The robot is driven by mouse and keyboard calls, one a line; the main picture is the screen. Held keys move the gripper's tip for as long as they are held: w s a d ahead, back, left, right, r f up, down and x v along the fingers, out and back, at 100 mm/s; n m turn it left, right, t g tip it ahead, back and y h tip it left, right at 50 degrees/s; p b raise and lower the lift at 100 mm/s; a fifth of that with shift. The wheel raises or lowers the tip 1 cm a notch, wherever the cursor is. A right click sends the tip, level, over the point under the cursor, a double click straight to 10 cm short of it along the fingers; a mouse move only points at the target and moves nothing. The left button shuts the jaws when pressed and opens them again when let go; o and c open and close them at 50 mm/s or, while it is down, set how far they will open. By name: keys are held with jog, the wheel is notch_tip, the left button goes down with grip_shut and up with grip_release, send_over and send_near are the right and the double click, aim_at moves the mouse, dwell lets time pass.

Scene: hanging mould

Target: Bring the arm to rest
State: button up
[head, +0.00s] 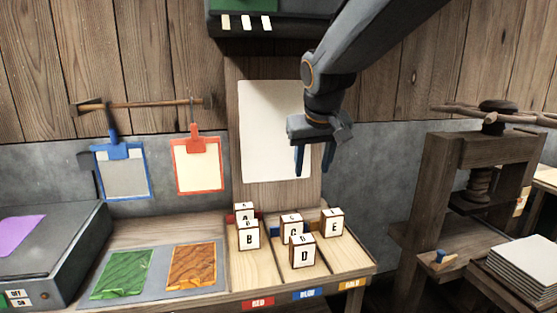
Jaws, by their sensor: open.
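My gripper (315,160) hangs in the upper middle of the head view, fingers pointing down, open, with nothing between the fingers. It is above the lettered blocks and in front of the pale blank sheet (268,125) on the back wall. My arm reaches in from the upper right. Below it stand block B (248,236), block C (291,230), block D (302,252) and block E (332,223). Block A (243,214) is partly hidden behind B.
Blue (124,172) and red (197,165) frames hang from a wooden rod (150,103) at left. Green (124,275) and orange (192,266) sheets lie on the bench. A wooden press (440,180) and paper stack (514,262) stand right. A dark box (45,255) sits left.

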jog(key=s+d+f+g, duration=0.1)
jog(key=s+d+f, duration=0.2)
jog(key=s+f, duration=0.4)
jog(key=s+d+f+m+g, duration=0.1)
jog(key=s+d+f+g, duration=0.1)
jog(key=s+d+f, duration=0.2)
jog(key=s+d+f+m+g, duration=0.1)
jog(key=s+d+f, duration=0.3)
jog(key=s+f, duration=0.7)
jog(key=shift+s+d+g, duration=0.15)
jog(key=shift+g, duration=0.15)
